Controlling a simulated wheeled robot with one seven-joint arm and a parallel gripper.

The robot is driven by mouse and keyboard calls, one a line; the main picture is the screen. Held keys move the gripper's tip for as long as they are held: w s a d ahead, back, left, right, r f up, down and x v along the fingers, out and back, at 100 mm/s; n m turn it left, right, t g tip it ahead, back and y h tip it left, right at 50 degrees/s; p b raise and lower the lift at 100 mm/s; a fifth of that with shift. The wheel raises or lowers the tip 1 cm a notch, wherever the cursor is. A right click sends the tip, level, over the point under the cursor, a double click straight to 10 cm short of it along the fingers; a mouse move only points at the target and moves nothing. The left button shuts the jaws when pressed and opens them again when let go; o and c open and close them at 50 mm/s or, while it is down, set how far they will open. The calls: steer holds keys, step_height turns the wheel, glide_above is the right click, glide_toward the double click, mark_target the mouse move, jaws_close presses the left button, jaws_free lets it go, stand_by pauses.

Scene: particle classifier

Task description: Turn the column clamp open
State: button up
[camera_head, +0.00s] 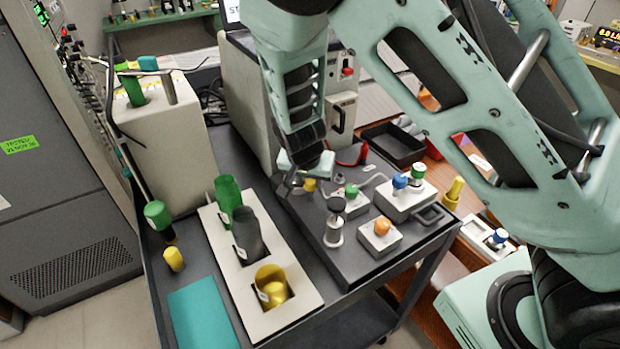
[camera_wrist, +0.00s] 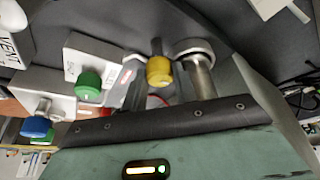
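A small yellow knob (camera_head: 309,184) shows just below my gripper (camera_head: 305,180) on the dark raised deck; I take it to be the column clamp, but no label is readable. In the wrist view the yellow knob (camera_wrist: 159,71) is near the top middle, between my fingers (camera_wrist: 157,92). The fingers look apart, one on each side of it; contact cannot be made out. A metal post with a round collar (camera_wrist: 202,75) stands just right of the knob. The knob's base is partly hidden.
Green (camera_wrist: 89,86) and blue (camera_wrist: 37,127) knobs on white boxes are at the left of the wrist view. An orange knob (camera_head: 382,227) and a dark-topped metal post (camera_head: 335,222) stand close on the deck. A bottle rack (camera_head: 290,325) is to the left.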

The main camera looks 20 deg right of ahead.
steer(key=shift+n, duration=0.4)
steer(key=n+b, duration=0.1)
steer(key=n+y+b, duration=0.1)
steer(key=n, duration=0.1)
steer(key=n+t+y+b, duration=0.1)
steer(key=shift+d+f+n, duration=0.1)
steer(key=shift+d+n, duration=0.15)
steer(key=shift+n, duration=0.05)
steer(key=n+y+b, duration=0.1)
steer(key=n+b, duration=0.1)
steer(key=shift+d+n, duration=0.1)
steer(key=shift+n, duration=0.3)
steer(key=shift+n+y, duration=0.4)
steer(key=shift+n, duration=0.5)
steer(key=n+p, duration=0.2)
steer(key=n+g+y+p, duration=0.1)
steer(key=n+p, duration=0.1)
steer(key=shift+d+r+y, duration=0.1)
steer(key=shift+r+y, duration=0.2)
steer(key=shift+r, duration=0.1)
steer(key=n+p, duration=0.3)
steer(key=shift+w+f+g+y, duration=0.1)
steer(key=shift+g+y, duration=0.3)
steer(key=shift+f+n+p, duration=0.1)
steer(key=shift+n+p, duration=0.25)
steer(key=shift+n, duration=0.15)
steer(key=shift+f, duration=0.1)
